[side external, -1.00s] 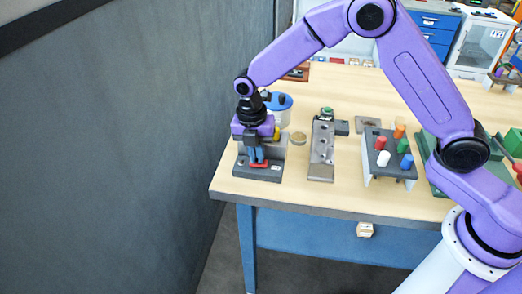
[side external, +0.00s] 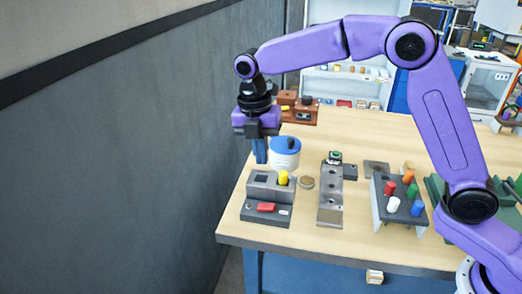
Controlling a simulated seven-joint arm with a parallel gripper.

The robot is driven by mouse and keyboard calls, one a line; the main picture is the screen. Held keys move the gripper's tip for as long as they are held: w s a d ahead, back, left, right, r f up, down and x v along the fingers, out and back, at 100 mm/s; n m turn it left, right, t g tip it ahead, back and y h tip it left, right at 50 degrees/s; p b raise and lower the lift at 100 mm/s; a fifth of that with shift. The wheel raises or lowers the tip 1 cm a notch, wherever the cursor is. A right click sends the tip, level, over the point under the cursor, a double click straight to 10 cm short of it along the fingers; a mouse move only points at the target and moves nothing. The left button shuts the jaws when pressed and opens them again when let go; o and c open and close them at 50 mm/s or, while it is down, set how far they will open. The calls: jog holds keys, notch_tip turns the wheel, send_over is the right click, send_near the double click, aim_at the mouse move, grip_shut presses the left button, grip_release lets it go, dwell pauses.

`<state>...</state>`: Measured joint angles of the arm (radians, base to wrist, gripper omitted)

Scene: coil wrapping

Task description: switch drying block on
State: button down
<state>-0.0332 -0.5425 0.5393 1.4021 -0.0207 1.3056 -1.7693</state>
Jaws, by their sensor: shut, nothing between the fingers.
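The drying block (side external: 256,190) is a grey stepped block at the table's left front corner. A red rocker switch (side external: 266,207) sits on its low front step, with a small white mark beside it. I cannot tell from this view which way the rocker is tipped. A yellow cylinder (side external: 283,178) stands in the block's upper part, beside a dark square opening. My gripper (side external: 260,158) points down above the back of the block, clear of the switch. Its blue fingers are shut with nothing between them.
A blue-lidded jar (side external: 285,154) stands behind the block, close to my fingers. A round tan disc (side external: 306,183) and a grey plate with holes (side external: 331,205) lie to the right. A rack (side external: 381,205) holds several coloured pegs. A grey wall is at the left.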

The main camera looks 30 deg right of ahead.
aim_at(271, 205)
jog(key=shift+r, duration=0.15)
jog(key=shift+w+a+g+h, duration=0.35)
jog(key=shift+w+g+h, duration=0.05)
jog(key=shift+w, duration=0.1)
dwell(0.4)
jog(key=f, duration=0.4)
jog(key=s+d+f, duration=0.1)
jog(key=f, duration=0.4)
jog(key=s+d+f, duration=0.1)
jog(key=f, duration=0.3)
jog(key=shift+f, duration=0.35)
